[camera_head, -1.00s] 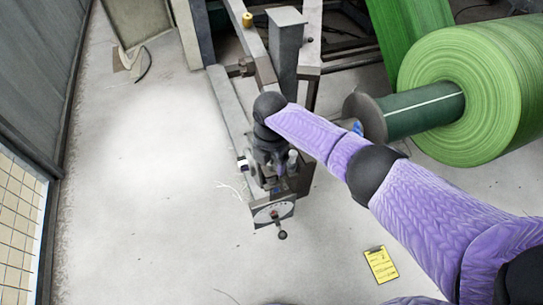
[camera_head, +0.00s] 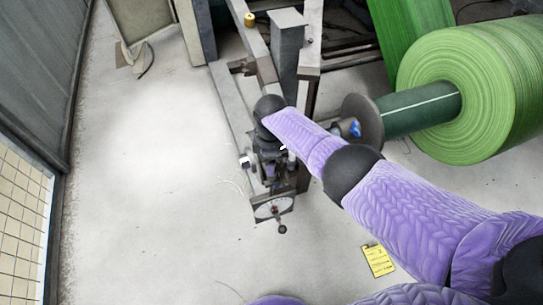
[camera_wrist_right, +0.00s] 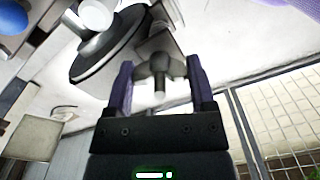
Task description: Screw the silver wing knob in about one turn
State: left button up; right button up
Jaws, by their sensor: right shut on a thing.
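The silver wing knob (camera_wrist_right: 159,68) shows in the right wrist view, with wings to both sides and a short stem pointing toward the camera. My right gripper (camera_wrist_right: 160,78) has one purple finger at each wing and is shut on the knob. The contact itself is hard to see. In the head view my right wrist hangs over the machine's end bracket (camera_head: 271,208) and hides the knob. My left gripper is not in view.
A dial with a small dark ball handle (camera_head: 282,229) sits at the bracket's low end. A green roll (camera_head: 490,90) on a dark core stands right. A yellow card (camera_head: 378,261) lies on the floor. Open floor (camera_head: 140,180) lies left.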

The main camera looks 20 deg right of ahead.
jog(key=m, duration=0.4)
jog(key=shift+m+p, duration=0.3)
jog(key=m, duration=0.3)
jog(key=shift+m, duration=0.4)
jog(key=m, duration=0.2)
jog(key=shift+m, duration=0.3)
jog(key=m, duration=0.4)
jog(key=shift+m, duration=0.3)
jog(key=shift+m+p, duration=0.3)
jog(key=shift+m, duration=0.6)
jog(key=m, duration=0.2)
jog(key=shift+m, duration=0.4)
jog(key=m, duration=0.2)
jog(key=shift+m, duration=1.2)
jog(key=m, duration=1.3)
jog(key=shift+m, duration=0.3)
jog(key=m, duration=0.2)
jog(key=shift+m, duration=0.4)
jog(key=m, duration=0.4)
jog(key=shift+b, duration=0.35)
jog(key=m, duration=0.2)
jog(key=shift+m+b, duration=0.3)
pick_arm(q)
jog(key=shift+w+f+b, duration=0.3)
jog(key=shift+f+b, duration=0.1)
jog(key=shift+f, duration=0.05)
pick_arm(e)
jog(key=shift+m, duration=0.9)
